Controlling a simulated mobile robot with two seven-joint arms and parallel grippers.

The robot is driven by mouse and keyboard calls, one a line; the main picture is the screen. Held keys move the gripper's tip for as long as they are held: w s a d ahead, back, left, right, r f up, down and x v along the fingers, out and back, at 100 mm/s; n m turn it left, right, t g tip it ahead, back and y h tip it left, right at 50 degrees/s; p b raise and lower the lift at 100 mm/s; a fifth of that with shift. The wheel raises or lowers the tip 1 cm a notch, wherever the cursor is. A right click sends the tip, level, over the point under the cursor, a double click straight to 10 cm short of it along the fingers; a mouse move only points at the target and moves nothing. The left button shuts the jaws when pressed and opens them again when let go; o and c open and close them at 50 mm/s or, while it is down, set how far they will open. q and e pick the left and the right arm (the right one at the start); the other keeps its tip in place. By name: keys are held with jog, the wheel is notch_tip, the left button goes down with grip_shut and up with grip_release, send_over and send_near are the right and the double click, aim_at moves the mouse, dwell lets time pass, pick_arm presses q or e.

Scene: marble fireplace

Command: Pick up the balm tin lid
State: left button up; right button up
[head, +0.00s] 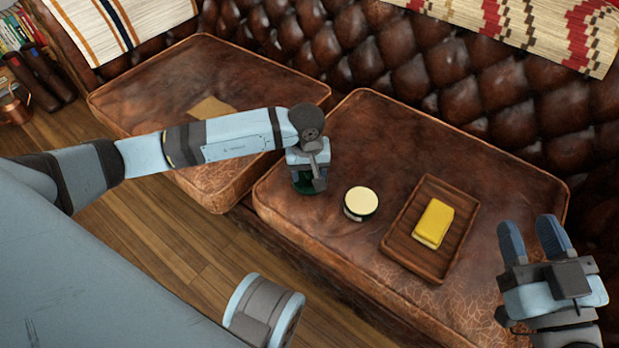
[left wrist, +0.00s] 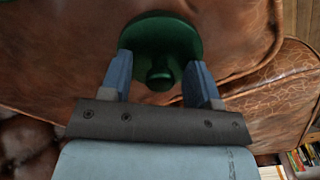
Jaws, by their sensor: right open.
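The dark green balm tin lid (head: 304,189) lies on the right leather cushion, mostly hidden under my left gripper (head: 310,180) in the head view. In the left wrist view the round lid (left wrist: 160,32) shows with its small knob facing my gripper. The fingers of my left gripper (left wrist: 160,66) stand apart on either side of the knob, with gaps showing. The open balm tin (head: 361,202), with pale cream filling, stands to the right of the lid. My right gripper (head: 534,240) is open and empty at the lower right.
A wooden tray (head: 404,245) with a yellow block (head: 433,223) lies right of the tin. The tufted sofa back (head: 440,80) rises behind. A tan flat piece (head: 212,108) lies on the left cushion (head: 150,100). Bare cushion lies between lid and tin.

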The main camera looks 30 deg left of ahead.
pick_arm(q)
jog(key=c, duration=1)
jog(key=shift+o, duration=0.2)
